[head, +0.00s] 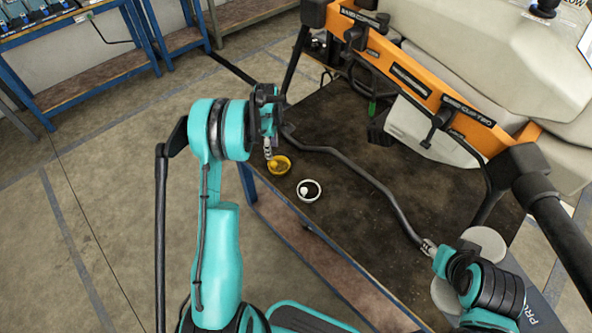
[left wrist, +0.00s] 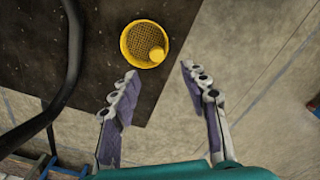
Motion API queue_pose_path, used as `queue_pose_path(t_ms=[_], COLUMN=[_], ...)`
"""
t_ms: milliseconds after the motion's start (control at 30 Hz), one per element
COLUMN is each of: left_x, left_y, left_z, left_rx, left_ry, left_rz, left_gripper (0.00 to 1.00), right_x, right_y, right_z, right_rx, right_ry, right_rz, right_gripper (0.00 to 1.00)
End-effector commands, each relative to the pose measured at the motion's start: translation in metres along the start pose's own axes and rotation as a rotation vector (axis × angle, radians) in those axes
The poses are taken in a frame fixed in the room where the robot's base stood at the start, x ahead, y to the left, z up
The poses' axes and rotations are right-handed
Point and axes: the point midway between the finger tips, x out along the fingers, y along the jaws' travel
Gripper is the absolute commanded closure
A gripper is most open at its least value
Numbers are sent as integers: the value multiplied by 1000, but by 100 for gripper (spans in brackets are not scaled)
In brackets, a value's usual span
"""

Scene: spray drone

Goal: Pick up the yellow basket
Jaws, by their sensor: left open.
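The yellow basket (head: 284,171) is small and round and stands on the dark tabletop near its left edge. In the left wrist view the basket (left wrist: 126,44) has a mesh bottom and a small round yellow piece at its lower right side. My left gripper (head: 268,152) is just beside and above the basket in the head view. In the left wrist view its two fingers (left wrist: 159,73) are spread and empty, with the basket beyond their tips, up and to the left. My right gripper (head: 429,246) is at the lower right, over the table's near side, its fingers too small to judge.
A white round basket (head: 318,195) stands close to the yellow one. The dark table (head: 350,215) carries the orange and grey drone (head: 410,80), with a dark bent tube (head: 365,180) low across the tabletop. Blue-framed benches (head: 85,95) stand at the back left.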

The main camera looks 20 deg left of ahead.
Motion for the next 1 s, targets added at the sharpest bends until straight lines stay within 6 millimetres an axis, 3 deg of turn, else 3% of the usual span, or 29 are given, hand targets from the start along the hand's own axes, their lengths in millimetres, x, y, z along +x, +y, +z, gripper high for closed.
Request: queue_pose_path(t_ms=[467,700,967,1000], left_x=[53,90,94,93], left_y=[4,6,6,6], left_z=[-8,-12,-12,-12], left_rx=[-53,-52,-51,-51], left_ry=[-2,-2,-2,-2], left_rz=[-17,-17,-17,-17], left_gripper=[55,55,55,60], right_x=[12,27,27,27], right_y=[0,0,0,0], right_z=[9,20,19,19], right_rx=[0,0,0,0], right_ry=[0,0,0,0], right_rz=[0,0,0,0], right_gripper=[60,60,60,60])
